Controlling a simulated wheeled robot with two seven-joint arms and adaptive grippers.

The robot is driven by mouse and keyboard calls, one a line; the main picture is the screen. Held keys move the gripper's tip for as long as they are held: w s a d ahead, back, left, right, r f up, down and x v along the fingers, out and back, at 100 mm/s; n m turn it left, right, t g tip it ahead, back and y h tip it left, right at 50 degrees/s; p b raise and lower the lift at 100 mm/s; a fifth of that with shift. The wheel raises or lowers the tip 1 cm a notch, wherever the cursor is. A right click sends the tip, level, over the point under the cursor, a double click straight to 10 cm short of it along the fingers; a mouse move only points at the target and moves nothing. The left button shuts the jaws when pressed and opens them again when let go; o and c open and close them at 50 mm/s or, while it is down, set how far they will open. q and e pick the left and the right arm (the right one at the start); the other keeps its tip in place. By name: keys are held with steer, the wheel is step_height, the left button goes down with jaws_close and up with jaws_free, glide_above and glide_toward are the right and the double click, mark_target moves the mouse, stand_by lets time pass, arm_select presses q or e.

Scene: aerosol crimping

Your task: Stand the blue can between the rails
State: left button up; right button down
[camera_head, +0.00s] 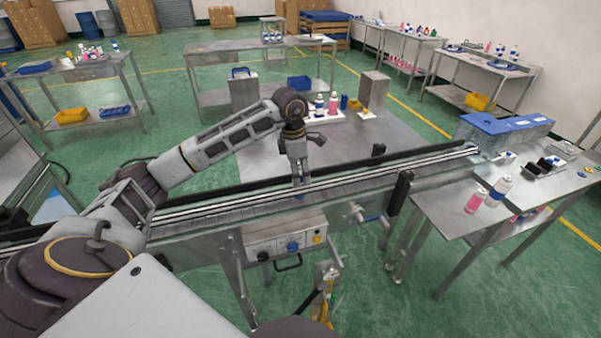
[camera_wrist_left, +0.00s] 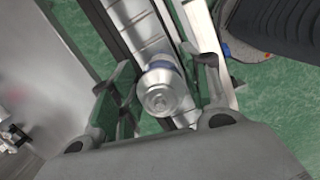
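The blue can (camera_head: 300,194) is under my left gripper (camera_head: 299,181) at the conveyor (camera_head: 246,207) in the head view, mostly hidden by the fingers. In the left wrist view the can (camera_wrist_left: 166,92) shows its silver domed top and a blue band. It appears upright on the belt, between the rails (camera_wrist_left: 121,35). My left gripper (camera_wrist_left: 168,82) has a finger on each side of the can, with gaps showing, so it looks open around it. Whether the can's base touches the belt is hidden. My right gripper is not in view.
A control box (camera_head: 288,243) is on the conveyor's near side. The belt right of my gripper is clear.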

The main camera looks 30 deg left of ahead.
arm_select(q)
steer(key=shift+o, duration=1.2)
steer(key=shift+r, duration=0.15)
steer(key=shift+s+a+r, duration=0.15)
steer(key=shift+a+r, duration=0.05)
steer(key=shift+r, duration=1.75)
steer(key=shift+s+a+r, duration=0.15)
steer(key=shift+r, duration=1.75)
steer(key=shift+s+a+r, duration=0.15)
steer(key=shift+a+r, duration=0.05)
steer(key=shift+r, duration=1.75)
